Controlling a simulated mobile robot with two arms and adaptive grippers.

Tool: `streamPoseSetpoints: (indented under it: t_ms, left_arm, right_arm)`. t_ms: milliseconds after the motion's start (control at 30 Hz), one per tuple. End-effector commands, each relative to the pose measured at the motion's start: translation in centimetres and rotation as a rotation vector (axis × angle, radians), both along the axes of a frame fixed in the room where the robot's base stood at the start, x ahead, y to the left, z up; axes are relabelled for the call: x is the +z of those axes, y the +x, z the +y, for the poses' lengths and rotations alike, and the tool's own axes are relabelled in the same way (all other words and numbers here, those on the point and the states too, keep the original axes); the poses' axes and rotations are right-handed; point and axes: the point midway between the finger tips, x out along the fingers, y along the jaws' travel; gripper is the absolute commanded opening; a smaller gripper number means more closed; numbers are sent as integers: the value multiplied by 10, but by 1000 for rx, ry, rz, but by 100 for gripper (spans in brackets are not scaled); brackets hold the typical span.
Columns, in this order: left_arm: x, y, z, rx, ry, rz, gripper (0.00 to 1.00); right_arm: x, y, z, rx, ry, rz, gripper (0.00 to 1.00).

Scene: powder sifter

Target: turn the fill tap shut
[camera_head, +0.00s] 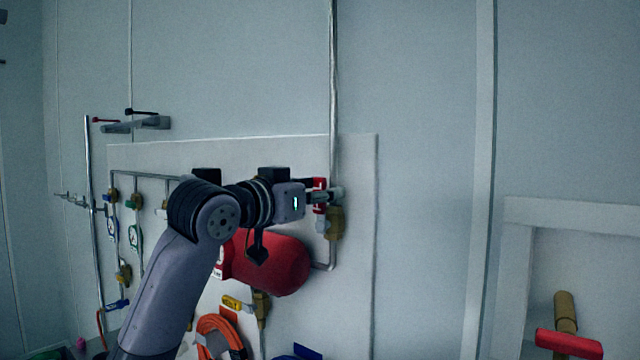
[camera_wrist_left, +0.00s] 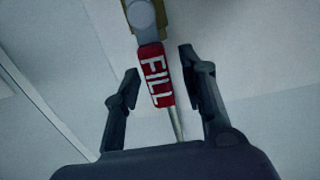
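The fill tap has a red lever handle marked FILL (camera_wrist_left: 155,75). In the head view its red handle (camera_head: 319,203) stands roughly upright beside the pipe, above a brass valve body (camera_head: 335,223), partly hidden by my gripper. In the wrist view the brass body is at the top edge and the handle runs down from it, in line with a thin pipe. My left gripper (camera_head: 330,193) reaches in from the left at the handle. In the wrist view its two fingers (camera_wrist_left: 160,66) are open, one on each side of the handle, with gaps visible. My right gripper is not in view.
A red cylinder (camera_head: 272,262) sits below my left wrist on the white panel (camera_head: 355,260). A yellow-tagged tap (camera_head: 235,303) and an orange hose (camera_head: 215,330) are lower down. Smaller taps line the left side. A red-handled item (camera_head: 568,344) is at the lower right.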

Motion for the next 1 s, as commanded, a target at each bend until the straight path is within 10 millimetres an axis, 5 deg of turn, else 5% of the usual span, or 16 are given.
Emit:
streamPoseSetpoints:
  t_ms: [233,800,1000]
  left_arm:
    - [-1,1,-1,0,1,1,38]
    - [0,1,0,0,1,1,1]
    - [0,1,0,0,1,1,0]
  right_arm:
    - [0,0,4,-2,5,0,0]
    - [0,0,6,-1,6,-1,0]
    - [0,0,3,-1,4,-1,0]
